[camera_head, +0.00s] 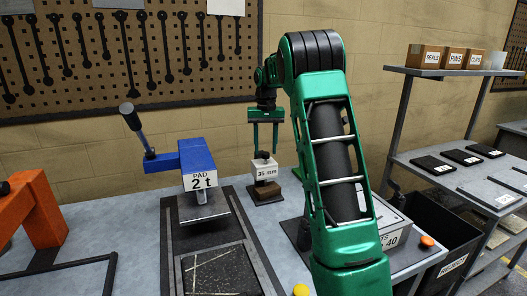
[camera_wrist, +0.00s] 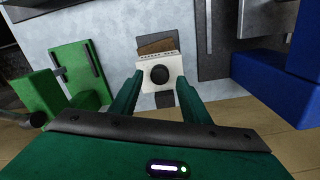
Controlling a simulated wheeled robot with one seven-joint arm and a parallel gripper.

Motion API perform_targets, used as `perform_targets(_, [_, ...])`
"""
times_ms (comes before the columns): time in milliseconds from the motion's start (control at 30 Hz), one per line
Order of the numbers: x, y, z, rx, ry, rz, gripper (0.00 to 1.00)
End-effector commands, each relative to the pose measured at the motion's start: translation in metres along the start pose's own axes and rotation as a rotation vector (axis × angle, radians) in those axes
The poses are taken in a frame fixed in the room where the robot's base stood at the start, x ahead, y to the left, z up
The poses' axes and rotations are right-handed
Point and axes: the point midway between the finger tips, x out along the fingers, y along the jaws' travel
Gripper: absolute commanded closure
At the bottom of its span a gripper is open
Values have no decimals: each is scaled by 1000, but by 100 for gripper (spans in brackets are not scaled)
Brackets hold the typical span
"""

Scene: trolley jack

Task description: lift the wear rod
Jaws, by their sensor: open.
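My gripper (camera_head: 264,150) is open and points down at the back of the bench. Below its fingertips stands a white block marked "35 mm" (camera_head: 265,171) with a black knob on top. The block rests on a brown base (camera_head: 265,194). In the wrist view the white block (camera_wrist: 171,85) and its round black knob (camera_wrist: 160,74) lie between the two open fingers (camera_wrist: 158,82), with nothing gripped. No part is labelled as the wear rod; I cannot tell whether this knobbed block is it. A blue press-like unit marked "PAD 2 t" (camera_head: 198,160) stands to the left.
A dark lever with a knob (camera_head: 136,128) rises from the blue unit. An orange frame (camera_head: 35,212) is at far left. A grey box (camera_head: 392,236) sits right, partly behind my arm. A black bin (camera_head: 446,235) and shelves stand beyond. A yellow ball (camera_head: 301,290) lies in front.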

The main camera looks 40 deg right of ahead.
Motion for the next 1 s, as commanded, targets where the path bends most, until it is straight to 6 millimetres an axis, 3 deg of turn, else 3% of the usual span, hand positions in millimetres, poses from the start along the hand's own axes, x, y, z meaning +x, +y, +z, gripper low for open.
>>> perform_targets(433, [11,0,0,-1,1,0,57])
perform_targets(633, [11,0,0,0,1,0,100])
perform_targets(1000, [-9,0,0,-1,3,-1,100])
